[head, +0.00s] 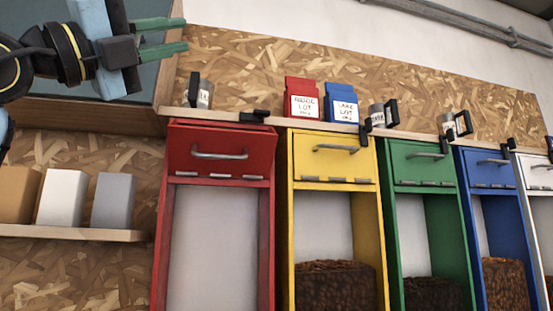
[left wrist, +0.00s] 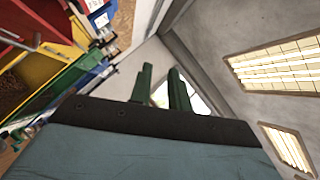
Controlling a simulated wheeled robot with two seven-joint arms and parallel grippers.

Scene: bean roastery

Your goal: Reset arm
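My left arm comes in at the upper left of the head view. Its left gripper (head: 172,36) has two green fingers pointing right, with a clear gap between them and nothing held. It is in front of a dark panel in a wooden frame, above and left of the red bin. In the left wrist view the same green fingers (left wrist: 160,72) stand apart and empty, pointing toward the wall and ceiling. My right gripper is in neither view.
Red (head: 222,150), yellow (head: 333,160), green (head: 418,165) and blue (head: 486,172) bins line the wall. A red bag (head: 302,98), a blue bag (head: 341,102) and several metal mugs stand on the ledge above. Three boxes sit on the left shelf (head: 75,233).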

